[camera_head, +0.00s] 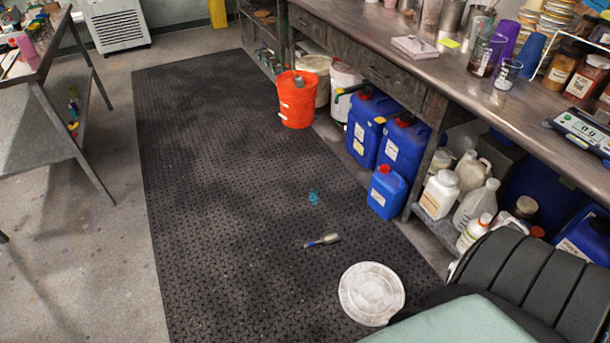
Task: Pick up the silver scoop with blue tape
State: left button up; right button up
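A small silver tool with a blue band on its handle (322,241) lies flat on the black textured floor mat (210,210), in the lower middle of the view. It looks like the silver scoop with blue tape, but it is too small to make out its exact shape. Its wider pale end points right and its thin end points left. Nothing covers it. Neither of my grippers shows in this view.
A round white lid (371,293) lies on the mat just below and right of the tool. A blue scrap (313,198) lies above it. An orange bucket (297,99) and blue jugs (387,191) stand along the workbench (420,75). The mat's left side is clear.

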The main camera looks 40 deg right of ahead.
aim_at(332, 236)
jog(key=i, duration=1)
jog(key=i+j+z, duration=0.1)
jog(key=i, duration=0.9)
jog(key=z, duration=0.5)
jog(key=i+z, duration=0.15)
jog(key=z, duration=0.35)
jog(key=j+z, duration=0.1)
jog(key=z, duration=0.35)
jog(key=i+j+z, duration=0.1)
jog(key=z, duration=0.4)
